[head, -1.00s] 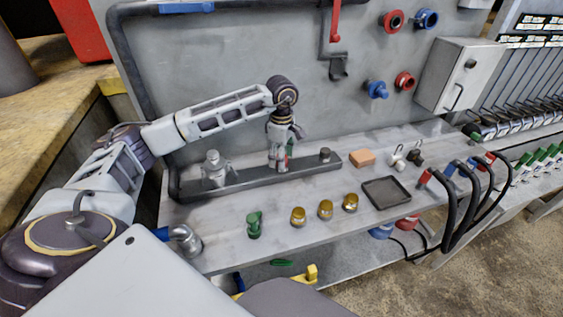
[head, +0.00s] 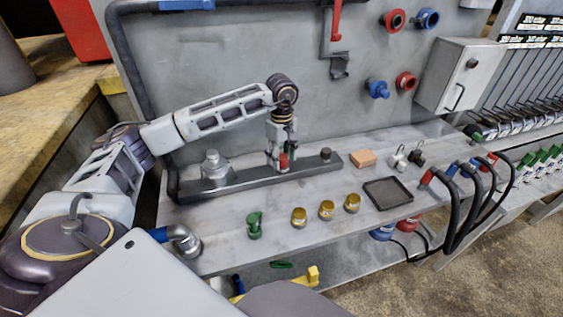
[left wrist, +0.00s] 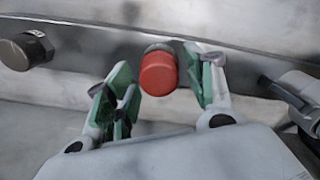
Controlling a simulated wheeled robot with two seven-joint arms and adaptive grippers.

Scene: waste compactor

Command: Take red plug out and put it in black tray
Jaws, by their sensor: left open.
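The red plug (head: 283,161) sits in the long dark grey rail on the bench. It also shows in the left wrist view (left wrist: 158,74), on a metal base between my open fingers. My left gripper (head: 280,158) points down over the plug. In the left wrist view its green-padded fingers (left wrist: 160,95) stand apart on either side of the red cap, with a clear gap at the left; the right finger is close to it. The black tray (head: 388,193) lies empty on the bench to the right. My right gripper does not show.
A silver fitting (head: 214,168) stands on the rail to the left, and a dark plug (head: 325,155) to the right. Several brass pieces (head: 326,209) and a green piece (head: 254,225) stand in front. An orange block (head: 362,158) lies behind the tray.

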